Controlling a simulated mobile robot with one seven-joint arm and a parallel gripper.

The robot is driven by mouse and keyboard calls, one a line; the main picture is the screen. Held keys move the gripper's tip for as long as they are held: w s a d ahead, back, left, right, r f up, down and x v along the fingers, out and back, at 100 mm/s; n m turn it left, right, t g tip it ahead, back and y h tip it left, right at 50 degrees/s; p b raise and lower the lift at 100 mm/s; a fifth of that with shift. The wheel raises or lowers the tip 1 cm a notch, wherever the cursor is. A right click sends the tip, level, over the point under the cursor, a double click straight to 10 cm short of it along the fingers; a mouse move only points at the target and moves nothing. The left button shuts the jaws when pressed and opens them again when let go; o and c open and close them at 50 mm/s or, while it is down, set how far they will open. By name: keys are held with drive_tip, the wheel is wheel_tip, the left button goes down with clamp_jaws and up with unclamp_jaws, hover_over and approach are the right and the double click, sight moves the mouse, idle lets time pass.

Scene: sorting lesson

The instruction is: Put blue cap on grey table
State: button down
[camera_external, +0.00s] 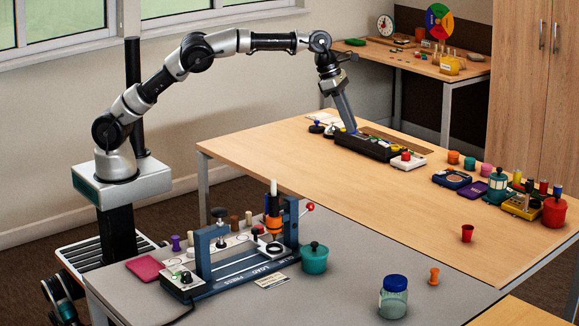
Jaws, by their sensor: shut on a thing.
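My gripper (351,130) reaches down to the left part of a long black tray (352,147) on the wooden table. The grey table (335,292) is in front, nearer the camera. A glass jar with a blue lid (395,284) stands on it at the right.
A blue press (240,271) with a red-knobbed lever, a teal pot (314,258) and a pink pad (145,268) occupy the grey table. An orange peg (433,276) stands at its right. Several pots and blocks crowd the wooden table's right end. The grey table's front middle is clear.

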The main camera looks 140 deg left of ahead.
wheel_tip(320, 180, down, 14)
drive_tip(key=shift+f, duration=0.15)
wheel_tip(320, 180, down, 10)
drive_tip(key=shift+r+b, duration=0.2)
drive_tip(key=shift+b, duration=0.85)
drive_tip(key=c, duration=1.6)
unclamp_jaws()
drive_tip(key=shift+f, duration=0.15)
